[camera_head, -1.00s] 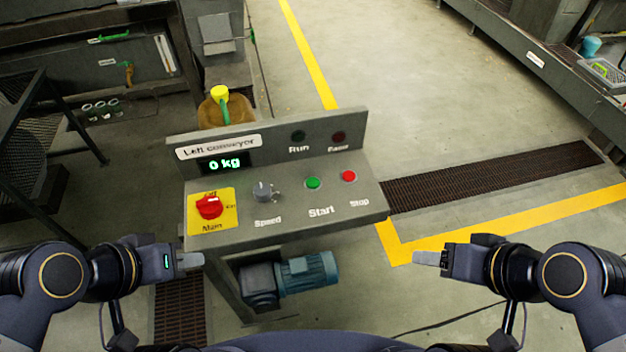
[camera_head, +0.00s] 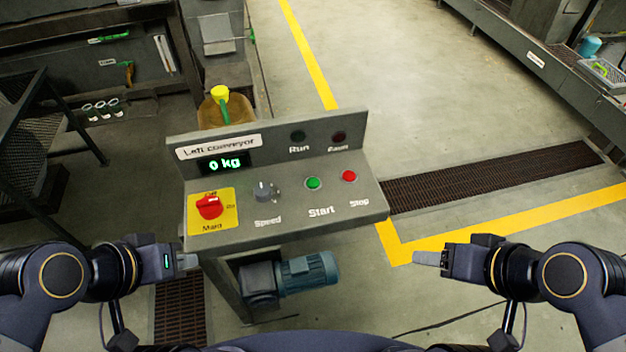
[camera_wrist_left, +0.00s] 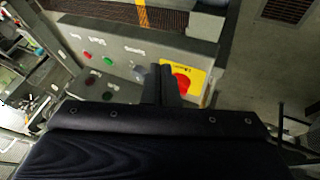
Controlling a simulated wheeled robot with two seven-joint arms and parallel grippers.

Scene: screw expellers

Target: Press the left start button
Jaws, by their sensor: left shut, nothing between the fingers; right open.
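The control panel labelled "Left conveyor" (camera_head: 350,206) stands in front of me. Its green Start button (camera_head: 313,183) sits between the grey Speed knob (camera_head: 264,191) and the red Stop button (camera_head: 348,176). The Start button also shows in the left wrist view (camera_wrist_left: 107,61). A red Main switch (camera_head: 209,206) on a yellow plate is at the panel's left end. My left gripper (camera_head: 196,261) is shut and empty, at the panel's lower left corner, apart from the buttons. My right gripper (camera_head: 416,258) is open and empty, to the right of the panel.
The display (camera_head: 224,163) reads 0 kg. The Run lamp (camera_head: 298,136) and a red lamp (camera_head: 338,137) beside it look dark. A blue motor (camera_head: 305,273) is under the panel. Open floor lies to the right.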

